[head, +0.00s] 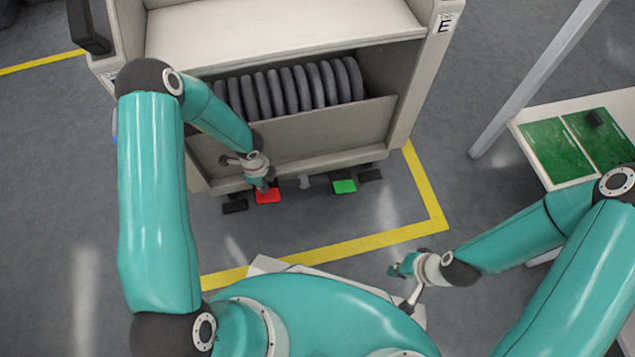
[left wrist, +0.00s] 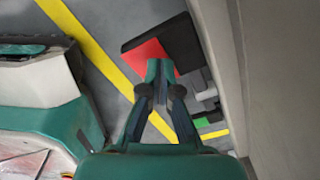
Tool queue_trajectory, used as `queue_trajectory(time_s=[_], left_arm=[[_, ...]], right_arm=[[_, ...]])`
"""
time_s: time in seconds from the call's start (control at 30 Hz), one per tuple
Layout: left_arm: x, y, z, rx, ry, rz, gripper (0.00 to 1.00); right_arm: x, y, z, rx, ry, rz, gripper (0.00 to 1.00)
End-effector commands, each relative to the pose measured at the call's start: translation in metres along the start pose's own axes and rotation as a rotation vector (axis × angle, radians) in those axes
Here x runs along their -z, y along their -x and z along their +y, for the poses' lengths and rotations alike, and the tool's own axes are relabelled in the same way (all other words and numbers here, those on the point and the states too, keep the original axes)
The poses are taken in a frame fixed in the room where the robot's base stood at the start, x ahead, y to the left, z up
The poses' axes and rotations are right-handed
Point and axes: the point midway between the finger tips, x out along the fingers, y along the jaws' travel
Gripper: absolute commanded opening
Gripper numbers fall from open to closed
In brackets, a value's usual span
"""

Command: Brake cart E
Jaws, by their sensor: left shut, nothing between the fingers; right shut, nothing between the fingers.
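Cart E (head: 300,143) stands ahead of me, with the letter E on a label (head: 444,23) at its upper right. At its foot are a red pedal (head: 268,196) on the left and a green pedal (head: 344,186) on the right. My left gripper (head: 266,186) is shut and empty, over the red pedal in the head view. In the left wrist view its fingertips (left wrist: 160,68) overlap the red pedal (left wrist: 152,56); whether they touch it I cannot tell. The green pedal (left wrist: 201,122) shows beyond. My right gripper (head: 397,268) is shut and empty, away from the cart.
Several grey rolls (head: 290,88) stand in the cart's bin. Black blocks (head: 235,206) flank the pedals. Yellow floor tape (head: 340,245) runs around the cart. A white table (head: 540,165) with green boards and a slanted post (head: 535,80) stand at the right.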

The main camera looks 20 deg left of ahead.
Motion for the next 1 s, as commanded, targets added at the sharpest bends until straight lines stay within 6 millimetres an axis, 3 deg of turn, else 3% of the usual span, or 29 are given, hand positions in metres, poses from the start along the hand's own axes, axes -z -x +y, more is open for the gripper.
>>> queue_trajectory(time_s=[0.43, 1.0], left_arm=[[0.0, -0.001, 0.0, 0.0, -0.001, 0.0, 0.0], [0.001, -0.024, 0.0, 0.0, -0.002, 0.0, 0.0]], right_arm=[[0.0, -0.001, 0.0, 0.0, 0.0, 0.0, 0.0], [0.0, -0.022, 0.008, 0.0, 0.0, 0.0, 0.0]])
